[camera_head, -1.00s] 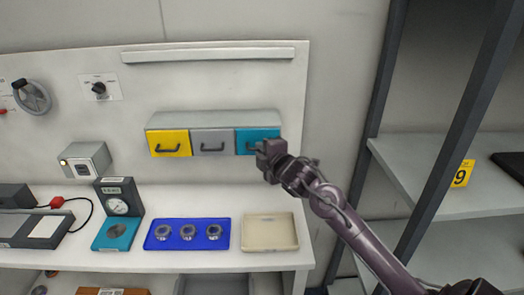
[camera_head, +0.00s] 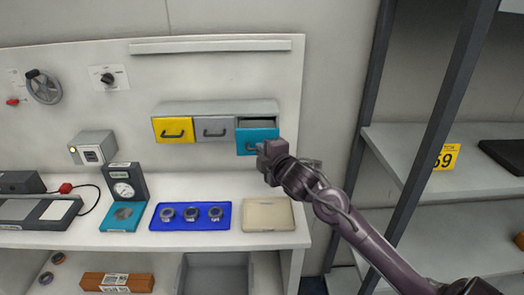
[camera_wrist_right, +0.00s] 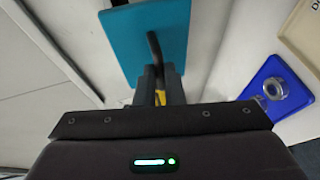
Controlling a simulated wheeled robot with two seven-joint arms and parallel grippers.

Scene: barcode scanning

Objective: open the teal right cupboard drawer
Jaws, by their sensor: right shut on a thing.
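The teal right drawer (camera_head: 257,136) is the rightmost of three in the wall cupboard (camera_head: 215,108). It stands partly open, its front pulled out past the grey and yellow drawers, and the dark inside shows above its front. My right gripper (camera_head: 262,151) is at the drawer front, and its fingers (camera_wrist_right: 160,82) are shut on the dark handle (camera_wrist_right: 153,46), seen in the right wrist view. Most of the handle is hidden behind my gripper in the head view. My left gripper is in neither view.
The grey drawer (camera_head: 214,128) and yellow drawer (camera_head: 173,130) are shut. Below, the bench holds a blue tray (camera_head: 178,222) with three round metal parts, a beige tray (camera_head: 267,214) and a dial gauge (camera_head: 124,186). A shelf rack (camera_head: 430,150) stands at the right.

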